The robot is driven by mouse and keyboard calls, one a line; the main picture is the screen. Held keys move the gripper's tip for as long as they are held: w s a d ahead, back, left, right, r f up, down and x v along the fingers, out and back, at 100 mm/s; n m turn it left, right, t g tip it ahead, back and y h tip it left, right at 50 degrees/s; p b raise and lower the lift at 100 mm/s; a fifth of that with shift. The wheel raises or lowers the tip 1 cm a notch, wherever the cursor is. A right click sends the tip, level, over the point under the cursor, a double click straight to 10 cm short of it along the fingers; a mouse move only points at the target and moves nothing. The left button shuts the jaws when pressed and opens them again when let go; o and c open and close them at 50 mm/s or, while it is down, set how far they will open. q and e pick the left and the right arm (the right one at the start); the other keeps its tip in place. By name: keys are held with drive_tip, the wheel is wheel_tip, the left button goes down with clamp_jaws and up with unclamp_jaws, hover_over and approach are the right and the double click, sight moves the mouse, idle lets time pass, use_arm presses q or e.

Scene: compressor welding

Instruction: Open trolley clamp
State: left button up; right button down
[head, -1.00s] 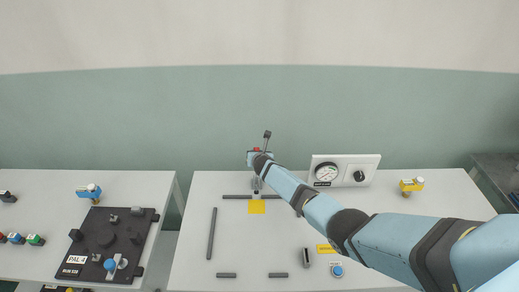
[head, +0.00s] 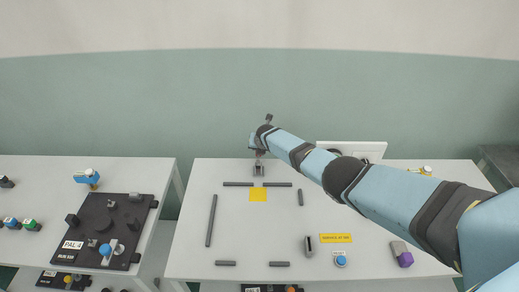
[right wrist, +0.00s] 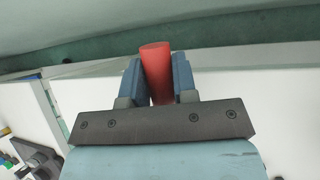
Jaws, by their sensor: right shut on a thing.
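In the right wrist view, a red handle (right wrist: 156,74) stands upright between the two blue fingers of my right gripper (right wrist: 158,64). The fingers are shut on it. I take it for the clamp's handle. In the head view, my right gripper (head: 256,143) is at the back edge of the white table, above a small grey clamp base (head: 258,170). My own wrist hides the handle and most of the clamp there. My left gripper is in neither view.
The white table (head: 185,245) carries dark rails (head: 211,220), a yellow patch (head: 258,195), and a blue button (head: 341,260). A white gauge box (head: 372,149) is partly behind my right arm. A side table (head: 40,190) with a black fixture plate (head: 112,225) stands left, across a gap.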

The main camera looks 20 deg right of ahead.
drive_tip(key=shift+s+f, duration=0.1)
idle(0.3)
drive_tip(key=c, duration=1.1)
unclamp_jaws()
drive_tip(key=shift+o, duration=1)
drive_tip(key=shift+s+r+p, duration=0.15)
drive_tip(key=shift+r+p, duration=0.35)
drive_tip(key=shift+p, duration=0.1)
drive_tip(key=p+v, duration=0.2)
drive_tip(key=v, duration=0.2)
drive_tip(key=shift+s+r+p, duration=0.2)
drive_tip(key=shift+r+p, duration=0.1)
drive_tip(key=shift+p, duration=0.05)
drive_tip(key=v, duration=0.8)
